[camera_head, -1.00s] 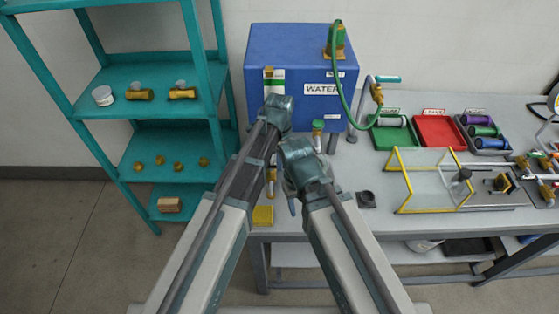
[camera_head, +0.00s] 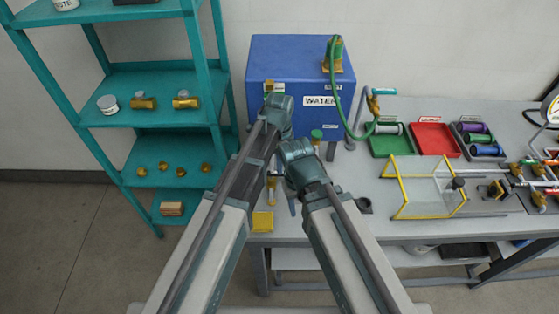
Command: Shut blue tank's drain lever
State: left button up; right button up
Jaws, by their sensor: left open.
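The blue tank (camera_head: 290,62) with a WATER label stands on the grey bench, behind my arms. A brass fitting (camera_head: 271,187) shows below the tank's front between my arms; its lever cannot be made out. My left gripper (camera_head: 291,203) is mostly hidden behind the arm links; only a small grey-blue tip shows beside the fitting, and no contact can be seen. It holds nothing that I can see. My right arm ends its visible run just right of there, and its gripper is hidden.
A yellow block (camera_head: 262,222) lies at the bench's front edge. A green-capped fitting (camera_head: 317,136) stands right of my arms. A yellow-framed clear guard (camera_head: 400,187), green tray (camera_head: 381,148) and red tray (camera_head: 437,141) are farther right. A teal shelf (camera_head: 160,80) stands left.

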pick_arm(q)
notch_tip(320, 180, up, 10)
jog(key=p, duration=0.8)
jog(key=shift+f, duration=0.25)
pick_arm(e)
notch_tip(320, 180, up, 10)
jog(key=shift+f, duration=0.25)
pick_arm(q)
jog(key=shift+a, duration=0.1)
jog(key=s+a+n, duration=0.6)
jog(key=a+n, duration=0.2)
jog(key=n, duration=0.1)
jog(key=s+a+n, duration=0.6)
jog(key=a+n, duration=0.3)
jog(key=s+d+f+m+y+b, duration=0.1)
jog(key=s+d+f+m+b, duration=0.3)
jog(key=d+f+b, duration=0.6)
jog(key=shift+s+d+f, duration=0.3)
jog(key=shift+s+d, duration=0.15)
jog(key=shift+d, duration=0.2)
pick_arm(e)
notch_tip(320, 180, down, 11)
jog(key=shift+r, duration=0.15)
